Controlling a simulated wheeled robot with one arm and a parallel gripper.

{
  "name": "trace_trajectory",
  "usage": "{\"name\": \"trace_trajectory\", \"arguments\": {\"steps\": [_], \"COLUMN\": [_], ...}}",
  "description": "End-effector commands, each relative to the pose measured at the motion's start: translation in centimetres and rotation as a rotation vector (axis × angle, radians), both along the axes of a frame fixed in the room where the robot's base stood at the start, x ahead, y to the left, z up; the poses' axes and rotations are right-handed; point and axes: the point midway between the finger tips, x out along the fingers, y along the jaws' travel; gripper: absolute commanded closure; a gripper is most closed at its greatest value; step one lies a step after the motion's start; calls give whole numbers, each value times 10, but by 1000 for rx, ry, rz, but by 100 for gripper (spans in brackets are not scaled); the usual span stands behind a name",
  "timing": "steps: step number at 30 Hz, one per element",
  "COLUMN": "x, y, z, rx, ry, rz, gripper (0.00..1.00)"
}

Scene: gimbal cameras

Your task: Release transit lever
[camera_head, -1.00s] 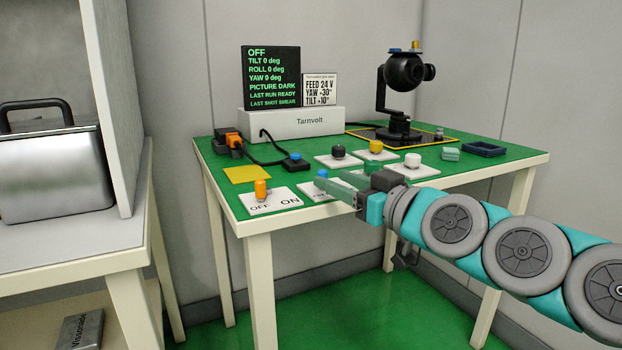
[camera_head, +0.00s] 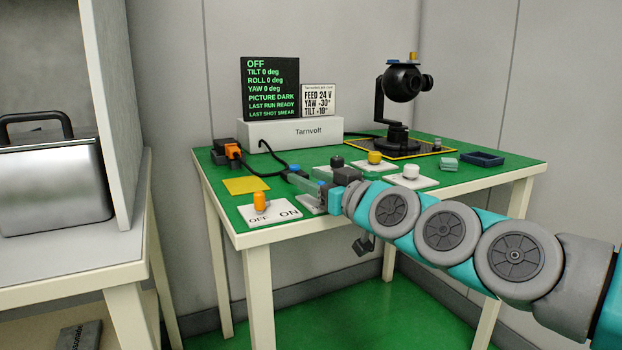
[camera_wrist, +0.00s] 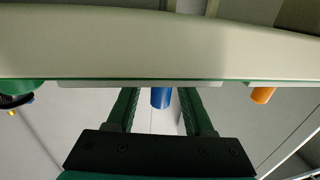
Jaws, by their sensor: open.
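No part is readably labelled as the transit lever. My gripper (camera_head: 308,184) is open, low over the front of the green bench, at the white plate right of the OFF/ON plate. In the wrist view, a blue upright knob (camera_wrist: 161,97) shows between the open fingers of my gripper (camera_wrist: 158,91), with a gap on both sides. The fingers and hand hide most of this knob and its plate in the head view. The black gimbal camera (camera_head: 404,80) stands at the back right, with a small blue-and-orange part (camera_head: 412,56) on top.
An orange lever (camera_head: 260,201) stands on the OFF/ON plate; it also shows in the wrist view (camera_wrist: 262,95). Black (camera_head: 337,162), yellow (camera_head: 375,157) and white (camera_head: 411,171) knobs stand nearby. The display (camera_head: 270,88) reads OFF. A dark blue tray (camera_head: 482,158) is at right.

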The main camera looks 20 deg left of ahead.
Motion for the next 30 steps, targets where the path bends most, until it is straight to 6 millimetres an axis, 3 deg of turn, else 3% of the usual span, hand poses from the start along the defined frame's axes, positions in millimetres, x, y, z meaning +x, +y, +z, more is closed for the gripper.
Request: {"name": "trace_trajectory", "arguments": {"steps": [4, 18, 30], "x": [0, 0, 0], "y": [0, 0, 0], "z": [0, 0, 1], "rx": [0, 0, -1], "ry": [0, 0, -1], "rz": [0, 0, -4], "gripper": [48, 100, 100]}}
